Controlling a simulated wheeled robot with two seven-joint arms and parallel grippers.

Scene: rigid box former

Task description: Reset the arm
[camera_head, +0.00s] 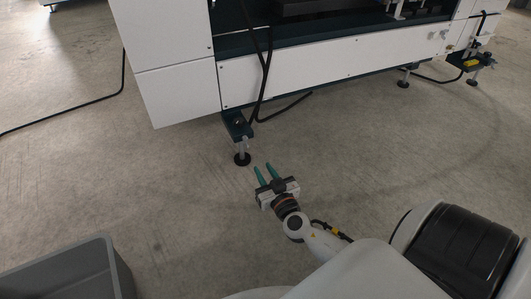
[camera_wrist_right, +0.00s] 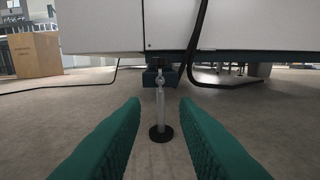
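My right gripper (camera_head: 264,174) has two green fingers, held apart with nothing between them. It hangs over bare floor, just in front of a levelling foot of the white machine. In the right wrist view the green fingers of my right gripper (camera_wrist_right: 160,115) stand wide apart on both sides of that foot (camera_wrist_right: 160,125), which lies beyond them and is not touched. My right arm reaches in from the lower right. My left gripper is not in the head view.
The white machine (camera_head: 172,92) stands ahead on levelling feet, with black cables (camera_head: 262,75) hanging down. A grey bin (camera_head: 75,272) is at the lower left. A cardboard box (camera_wrist_right: 36,55) stands far left in the wrist view. The concrete floor between is clear.

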